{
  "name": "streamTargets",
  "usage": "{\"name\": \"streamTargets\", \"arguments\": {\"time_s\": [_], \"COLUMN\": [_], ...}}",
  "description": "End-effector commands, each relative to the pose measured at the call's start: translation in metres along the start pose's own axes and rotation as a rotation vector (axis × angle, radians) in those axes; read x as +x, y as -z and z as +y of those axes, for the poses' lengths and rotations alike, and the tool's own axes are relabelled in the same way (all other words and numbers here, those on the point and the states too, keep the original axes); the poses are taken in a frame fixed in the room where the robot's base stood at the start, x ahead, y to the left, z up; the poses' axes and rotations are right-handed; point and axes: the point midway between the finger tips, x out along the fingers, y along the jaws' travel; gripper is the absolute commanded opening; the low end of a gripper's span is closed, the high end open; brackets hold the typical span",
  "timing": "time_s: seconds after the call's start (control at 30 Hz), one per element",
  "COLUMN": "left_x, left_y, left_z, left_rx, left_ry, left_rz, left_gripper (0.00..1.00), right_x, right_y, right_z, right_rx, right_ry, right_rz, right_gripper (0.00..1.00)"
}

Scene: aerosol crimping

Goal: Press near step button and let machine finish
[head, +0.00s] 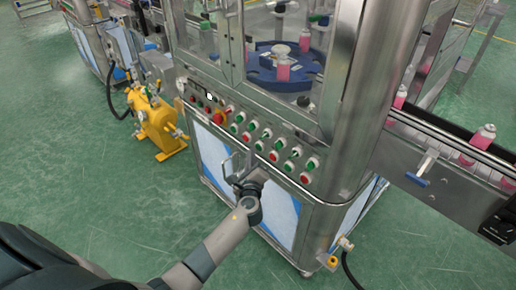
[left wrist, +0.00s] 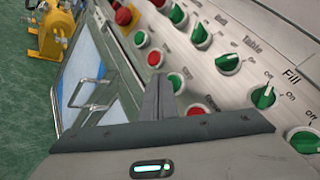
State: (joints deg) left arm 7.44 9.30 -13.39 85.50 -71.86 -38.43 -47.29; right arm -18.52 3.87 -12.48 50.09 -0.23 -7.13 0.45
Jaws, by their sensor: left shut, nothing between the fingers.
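The machine's sloped control panel (head: 224,106) carries rows of red and green buttons and green knobs. My left gripper (head: 250,172) is shut and empty, low in front of the panel near the cabinet door. In the left wrist view its closed fingers (left wrist: 158,98) point up at the panel, beside a green button (left wrist: 176,82) and close to two red buttons, one above (left wrist: 155,58) and one at the lower right (left wrist: 197,111). I cannot tell whether the fingertips touch the panel. The step label is not readable. My right gripper is not in view.
A door handle (left wrist: 87,92) sticks out left of my fingers. A red emergency knob (head: 218,117) sits at the panel's left. Behind glass, a blue turntable (head: 262,76) holds pink cans. More cans stand on the right conveyor (head: 440,130). A yellow pump (head: 158,125) stands left.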

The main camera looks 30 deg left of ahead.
Motion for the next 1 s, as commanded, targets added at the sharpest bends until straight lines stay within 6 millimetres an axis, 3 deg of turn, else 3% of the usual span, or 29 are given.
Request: {"name": "streamTargets", "arguments": {"time_s": [1.0], "left_x": [0.0065], "left_y": [0.0047], "left_z": [-0.0049], "left_rx": [0.000], "left_ry": [0.000], "left_rz": [0.000], "left_gripper": [0.00], "right_x": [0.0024], "right_y": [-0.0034], "right_z": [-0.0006], "right_rx": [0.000], "right_ry": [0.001], "right_rz": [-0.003], "right_gripper": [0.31]}}
